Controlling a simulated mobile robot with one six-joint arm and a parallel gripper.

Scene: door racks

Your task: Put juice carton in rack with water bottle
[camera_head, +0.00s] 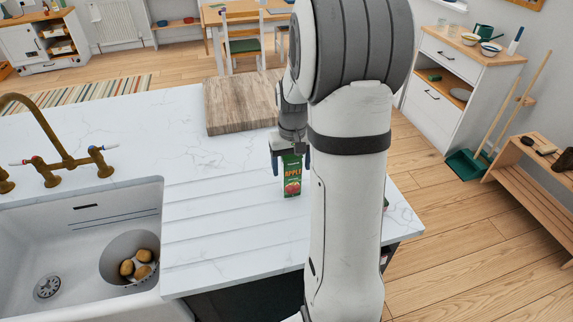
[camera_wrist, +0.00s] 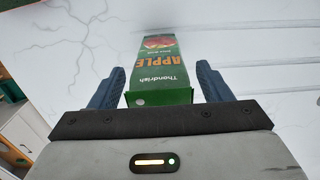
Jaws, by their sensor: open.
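The juice carton (camera_head: 292,176) is green with an apple picture and the word "APPLE". It stands upright on the white counter in the head view, partly hidden by my arm. My gripper (camera_head: 290,160) is above and around its top. In the wrist view the carton (camera_wrist: 160,68) lies between the two blue fingers of my gripper (camera_wrist: 160,88), with a visible gap on each side. The gripper is open. I cannot make out a rack with a water bottle in either view.
A wooden board (camera_head: 240,104) lies on the counter behind the carton. The sink (camera_head: 85,225) with a bowl (camera_head: 112,262) of brown items and a brass tap (camera_head: 55,155) is at left. A cabinet (camera_head: 440,95) and a low bench (camera_head: 535,180) stand at right. Open floor lies between.

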